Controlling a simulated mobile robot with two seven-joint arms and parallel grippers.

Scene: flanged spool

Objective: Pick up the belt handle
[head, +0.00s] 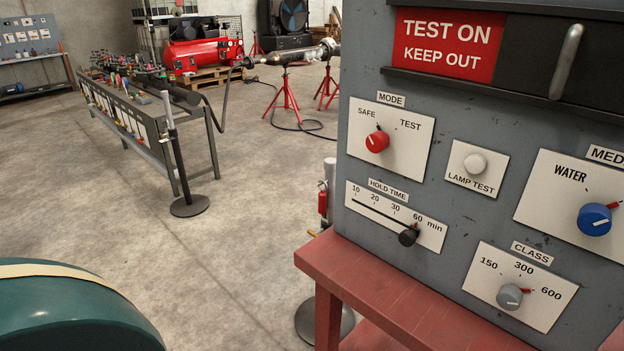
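I cannot clearly make out a belt handle in the head view. A dark barrier post (178,160) stands upright on a round base in front of the long workbench, with a pale upright piece (168,110) at its top. A second round base (340,322) shows partly behind the red stand. A pale upright part (329,172) and a small red part (322,202) show beside the panel's left edge, mostly hidden by it. Neither of my grippers is in view.
A grey control panel (480,190) on a red stand (400,295) fills the right side. A teal rounded body (70,315) with a cream band is at lower left. The workbench (150,130), red compressor (205,55) and red tripods (285,92) stand behind. Concrete floor between is open.

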